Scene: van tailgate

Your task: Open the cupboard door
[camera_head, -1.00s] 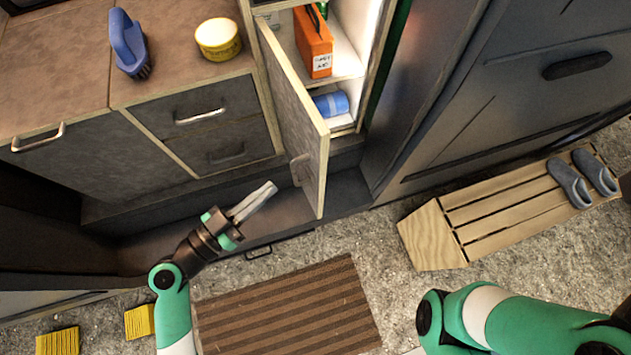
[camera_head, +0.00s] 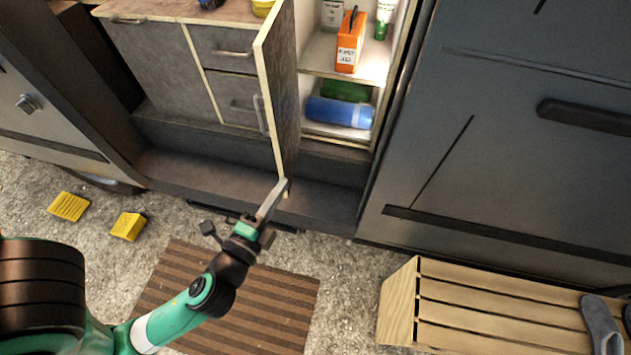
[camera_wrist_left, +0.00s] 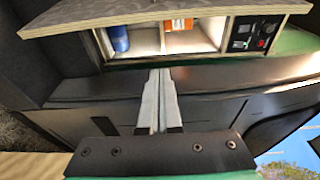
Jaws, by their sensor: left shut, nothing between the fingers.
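The cupboard door (camera_head: 277,85) stands wide open, swung out to the left of the cupboard opening. Its pull handle (camera_head: 261,114) is on the face turned to the left. In the left wrist view the door (camera_wrist_left: 150,20) crosses the top of the picture, with the open shelves beyond it. My left gripper (camera_head: 284,182) is shut and empty, with its fingertips at the door's lower front corner; I cannot tell whether they touch it. The shut fingers also show in the left wrist view (camera_wrist_left: 159,72). My right gripper is out of view.
The cupboard holds an orange box (camera_head: 349,45) and a blue roll (camera_head: 339,112). A slatted bench (camera_head: 470,305) with slippers (camera_head: 602,322) is at the right. A striped mat (camera_head: 240,310) and yellow blocks (camera_head: 69,206) lie on the gravel.

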